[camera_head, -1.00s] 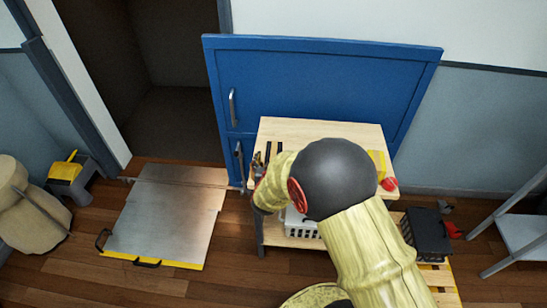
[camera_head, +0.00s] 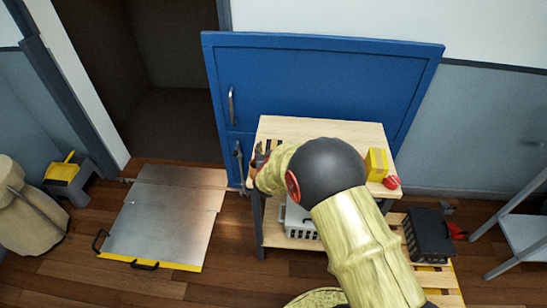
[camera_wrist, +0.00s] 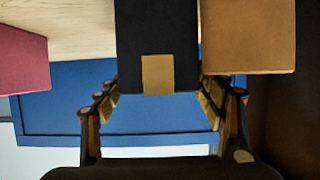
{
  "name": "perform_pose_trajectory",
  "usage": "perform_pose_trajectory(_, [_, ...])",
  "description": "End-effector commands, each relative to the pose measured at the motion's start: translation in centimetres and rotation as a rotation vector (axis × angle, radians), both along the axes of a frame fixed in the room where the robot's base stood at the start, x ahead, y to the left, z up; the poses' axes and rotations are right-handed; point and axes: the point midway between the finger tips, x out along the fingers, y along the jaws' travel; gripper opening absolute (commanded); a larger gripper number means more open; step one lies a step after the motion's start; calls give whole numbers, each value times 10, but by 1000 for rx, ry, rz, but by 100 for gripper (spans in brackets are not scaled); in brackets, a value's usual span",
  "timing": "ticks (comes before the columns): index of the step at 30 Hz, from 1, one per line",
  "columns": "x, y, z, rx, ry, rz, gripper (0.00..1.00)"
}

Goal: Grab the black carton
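The black carton (camera_wrist: 156,35) with a tan label stands in the middle of the wrist view, over the pale wooden table top (camera_wrist: 70,22). My gripper (camera_wrist: 160,88) is open, with one finger at each side of the carton's near end. The gaps are small, and I cannot tell whether the fingers touch it. In the head view my gripper (camera_head: 262,158) is at the left edge of the wooden table (camera_head: 345,132), where my arm hides most of the carton.
A tan box (camera_wrist: 248,35) stands close at the carton's right, and a dark pink box (camera_wrist: 22,60) at the left. A yellow box (camera_head: 376,164) and a red object (camera_head: 391,182) are at the table's right. The blue panel (camera_head: 320,85) stands behind.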

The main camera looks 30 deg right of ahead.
Motion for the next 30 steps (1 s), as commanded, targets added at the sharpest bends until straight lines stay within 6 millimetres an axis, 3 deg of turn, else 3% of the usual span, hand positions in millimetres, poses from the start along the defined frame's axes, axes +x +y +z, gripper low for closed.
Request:
perform_pose_trajectory(27, [0,0,0,-1,1,0,15])
perform_pose_trajectory(30, [0,0,1,-1,-2,1,13])
